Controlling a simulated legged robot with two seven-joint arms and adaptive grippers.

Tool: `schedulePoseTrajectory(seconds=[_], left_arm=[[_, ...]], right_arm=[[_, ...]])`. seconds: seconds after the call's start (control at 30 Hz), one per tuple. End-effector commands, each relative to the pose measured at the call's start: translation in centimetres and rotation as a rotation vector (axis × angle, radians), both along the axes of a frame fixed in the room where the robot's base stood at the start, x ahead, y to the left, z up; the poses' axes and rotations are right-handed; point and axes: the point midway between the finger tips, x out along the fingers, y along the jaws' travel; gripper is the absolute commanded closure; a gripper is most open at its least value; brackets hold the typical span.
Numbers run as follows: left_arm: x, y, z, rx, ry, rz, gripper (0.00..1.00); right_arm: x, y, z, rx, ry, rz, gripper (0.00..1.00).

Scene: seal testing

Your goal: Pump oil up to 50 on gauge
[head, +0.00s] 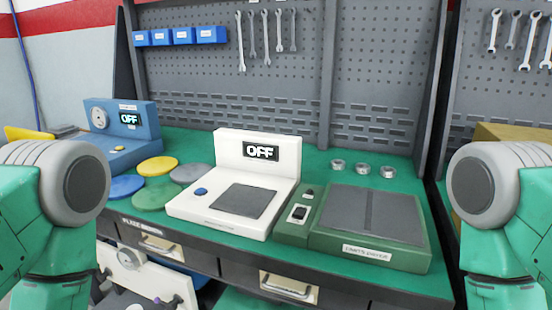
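Low at the left, below the bench front, a white panel or machine (148,278) carries a round white gauge (130,258); its reading is too small to make out. Small purple-tipped parts show beside it, and its lower portion is cut off by the frame and my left arm. I cannot tell whether a pump handle is among these parts. Only upper parts of my two arms show at the left and right edges; neither gripper is in view.
The green bench (320,163) bears a white device (232,210) with an OFF display and a green unit (372,238) with a dark plate. Coloured discs (157,166) and several metal rings lie on it. Drawers with handles (288,288) line its front.

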Motion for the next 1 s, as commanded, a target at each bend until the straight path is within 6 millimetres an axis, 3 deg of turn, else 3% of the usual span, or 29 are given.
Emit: schedulePoseTrajectory(seconds=[0.13,0.23,1.0], left_arm=[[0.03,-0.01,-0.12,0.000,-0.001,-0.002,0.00],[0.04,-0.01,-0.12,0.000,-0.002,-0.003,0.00],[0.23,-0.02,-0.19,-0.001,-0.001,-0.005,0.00]], right_arm=[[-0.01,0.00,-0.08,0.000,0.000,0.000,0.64],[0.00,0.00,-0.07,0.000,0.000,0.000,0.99],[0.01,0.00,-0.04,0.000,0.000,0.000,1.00]])
